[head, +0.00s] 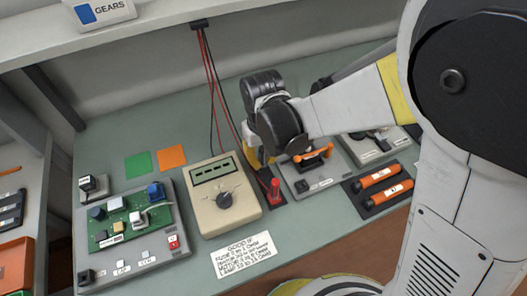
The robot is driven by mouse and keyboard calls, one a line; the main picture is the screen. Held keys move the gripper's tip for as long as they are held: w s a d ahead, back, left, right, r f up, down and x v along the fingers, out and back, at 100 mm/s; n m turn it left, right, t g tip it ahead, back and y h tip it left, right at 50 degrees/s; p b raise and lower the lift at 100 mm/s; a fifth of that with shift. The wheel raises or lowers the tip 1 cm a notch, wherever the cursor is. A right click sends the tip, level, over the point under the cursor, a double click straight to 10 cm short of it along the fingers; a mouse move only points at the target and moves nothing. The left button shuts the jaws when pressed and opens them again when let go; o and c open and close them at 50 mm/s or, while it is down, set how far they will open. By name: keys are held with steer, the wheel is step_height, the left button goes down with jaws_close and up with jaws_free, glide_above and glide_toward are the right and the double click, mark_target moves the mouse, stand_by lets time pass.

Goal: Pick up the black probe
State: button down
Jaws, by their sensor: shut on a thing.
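My gripper (257,157) is just behind the right edge of the beige multimeter (219,198), low over a dark holder on the bench. Its fingertips are mostly hidden by my own wrist. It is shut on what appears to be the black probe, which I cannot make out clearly. The red probe (275,190) stands upright in the dark holder, just in front of my gripper. Red and black leads (210,62) hang from a hook on the back wall and run down behind the meter.
A grey tray with a green circuit board (130,218) stands on the left. Right of the gripper are a grey fixture (316,183) with an orange handle and two orange cylinders (378,178) on a dark mat. A paper note (246,257) lies at the front. Green and orange squares (138,162) lie at the back.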

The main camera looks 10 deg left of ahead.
mark_target(267, 166)
steer(key=shift+r+p, duration=0.3)
steer(key=shift+r, duration=0.35)
steer(key=r+p, duration=0.1)
steer(key=r, duration=0.1)
steer(key=d+r+p, duration=0.1)
steer(key=r, duration=0.1)
steer(key=shift+s, duration=0.1)
steer(key=s+d+r+p, duration=0.2)
steer(key=d+r, duration=0.3)
steer(key=d, duration=0.5)
steer(key=shift+s+d+r+p, duration=0.2)
steer(key=shift+r+p, duration=0.15)
steer(key=shift+p, duration=0.35)
steer(key=shift+w, duration=0.1)
